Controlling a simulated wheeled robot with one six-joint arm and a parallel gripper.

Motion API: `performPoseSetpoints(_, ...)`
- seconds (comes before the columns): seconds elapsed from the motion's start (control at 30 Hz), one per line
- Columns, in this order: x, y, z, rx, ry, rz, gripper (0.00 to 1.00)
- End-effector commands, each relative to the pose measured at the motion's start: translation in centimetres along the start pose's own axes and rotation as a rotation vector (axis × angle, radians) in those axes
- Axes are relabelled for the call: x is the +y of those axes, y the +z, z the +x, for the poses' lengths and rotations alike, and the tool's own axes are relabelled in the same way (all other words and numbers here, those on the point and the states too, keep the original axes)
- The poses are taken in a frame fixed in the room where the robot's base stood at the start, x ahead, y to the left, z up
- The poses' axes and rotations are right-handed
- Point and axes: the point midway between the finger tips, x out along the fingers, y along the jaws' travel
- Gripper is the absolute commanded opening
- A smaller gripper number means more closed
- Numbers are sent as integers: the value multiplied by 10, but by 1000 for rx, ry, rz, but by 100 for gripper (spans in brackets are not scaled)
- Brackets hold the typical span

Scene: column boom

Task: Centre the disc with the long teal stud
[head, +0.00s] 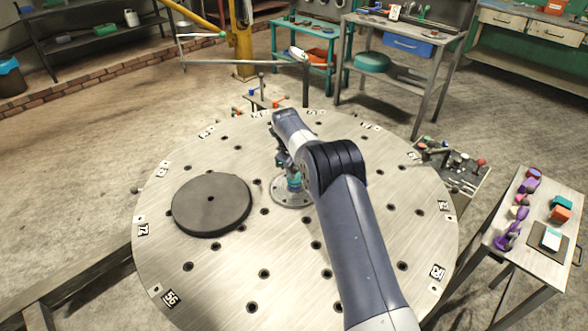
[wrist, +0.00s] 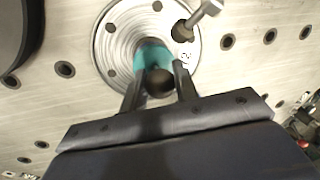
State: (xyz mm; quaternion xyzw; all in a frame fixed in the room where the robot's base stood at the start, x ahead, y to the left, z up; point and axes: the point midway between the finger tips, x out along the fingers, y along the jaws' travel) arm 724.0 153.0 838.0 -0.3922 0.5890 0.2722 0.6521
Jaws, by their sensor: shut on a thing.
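The dark grey disc (head: 222,210) with a small centre hole lies flat on the left part of the round metal table; its edge shows at the upper left of the wrist view (wrist: 12,40). My gripper (head: 290,168) is over the round flanged hub plate (head: 282,197) at the table's middle. In the wrist view my gripper (wrist: 158,88) is shut on the teal stud (wrist: 151,53), which has a black ball end (wrist: 159,83). The stud stands over the hub plate (wrist: 112,35); I cannot tell whether its far end is seated. The disc and hub are apart.
A metal pin with a bulky head (wrist: 205,10) rises by a hole in the hub plate. The round table (head: 215,270) has many holes and number tags. A tool stand (head: 455,165) and side table (head: 535,230) are at the right. A yellow post (head: 243,45) stands behind.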

Motion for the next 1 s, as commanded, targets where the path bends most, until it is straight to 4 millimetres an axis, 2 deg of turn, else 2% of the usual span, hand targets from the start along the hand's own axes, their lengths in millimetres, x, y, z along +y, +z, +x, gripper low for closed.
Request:
performPoseSetpoints(0.9,1,0,8,-1,-1,0,5)
performPoseSetpoints(0.93,1,0,8,-1,-1,0,30)
performPoseSetpoints(1.0,1,0,7,-1,-1,0,36)
